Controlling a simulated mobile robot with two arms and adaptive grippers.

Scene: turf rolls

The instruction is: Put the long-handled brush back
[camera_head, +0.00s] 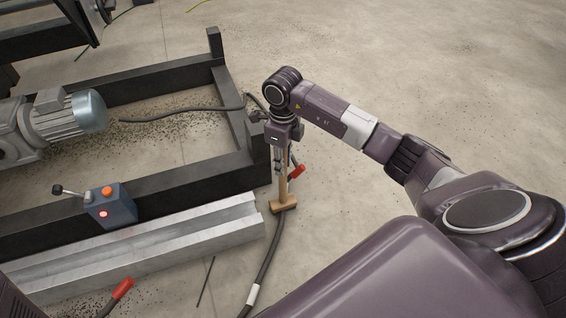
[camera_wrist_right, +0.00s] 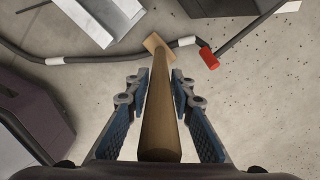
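The long-handled brush is upright, with its wooden block-shaped head (camera_head: 284,205) low near the floor. I cannot tell whether it touches the floor. In the right wrist view its round wooden handle (camera_wrist_right: 158,110) runs away from me between the fingers. My right gripper (camera_head: 284,165) points down over the brush, at the front right corner of the black frame. In the wrist view its two blue-padded fingers (camera_wrist_right: 160,82) stand on either side of the handle, with a narrow gap showing on each side. My left gripper is not in view.
A black frame (camera_head: 165,188) carries a grey motor (camera_head: 65,115) and a control box (camera_head: 112,205) with a lit red button. A silver beam (camera_head: 150,245) lies in front. A dark cable (camera_head: 268,250) and red-ended pieces (camera_head: 297,172) lie near the brush. Floor behind is open.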

